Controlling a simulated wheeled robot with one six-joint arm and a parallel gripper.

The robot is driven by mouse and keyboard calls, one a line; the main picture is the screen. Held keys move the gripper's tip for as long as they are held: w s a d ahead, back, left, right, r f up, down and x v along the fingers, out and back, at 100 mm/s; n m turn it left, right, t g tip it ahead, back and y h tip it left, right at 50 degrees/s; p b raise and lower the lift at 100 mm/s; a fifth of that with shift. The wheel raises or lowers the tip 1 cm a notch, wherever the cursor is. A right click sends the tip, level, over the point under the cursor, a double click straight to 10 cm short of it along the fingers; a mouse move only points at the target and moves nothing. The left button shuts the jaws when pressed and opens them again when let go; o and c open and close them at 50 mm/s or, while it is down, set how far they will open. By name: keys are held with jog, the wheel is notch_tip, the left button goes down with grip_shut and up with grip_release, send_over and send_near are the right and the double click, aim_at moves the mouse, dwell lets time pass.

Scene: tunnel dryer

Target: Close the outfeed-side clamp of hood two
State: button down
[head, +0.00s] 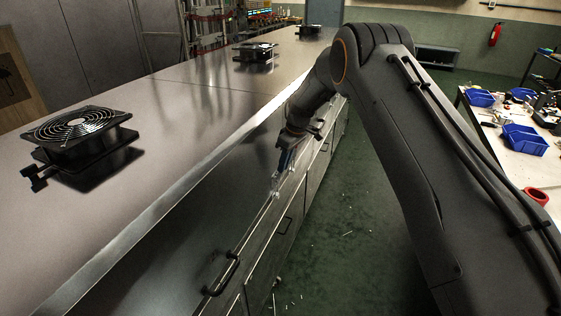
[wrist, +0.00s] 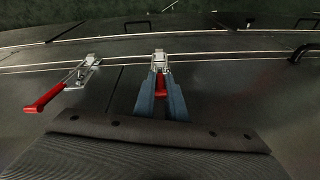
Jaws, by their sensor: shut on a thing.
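My gripper (wrist: 161,92) has its two blue-grey fingers on either side of a clamp's red handle (wrist: 161,82) in the wrist view and is shut on it. The metal body of this clamp (wrist: 159,62) sits at the seam just beyond the fingertips. A second clamp (wrist: 62,88), with its red handle sticking out at an angle, is to the left along the same seam, apart from my gripper. In the head view my gripper (head: 287,158) is at the side edge of the dryer, and the held handle is hard to make out.
The dryer's long metal top (head: 160,115) carries black fans (head: 82,128). Dark bar handles (head: 222,273) stick out from its side. A white bench with blue bins (head: 525,140) stands at the right. The green floor (head: 355,225) between is mostly free.

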jog(key=shift+f, duration=0.1)
dwell(0.3)
jog(key=c, duration=1.8)
grip_release()
jog(key=shift+s, duration=0.1)
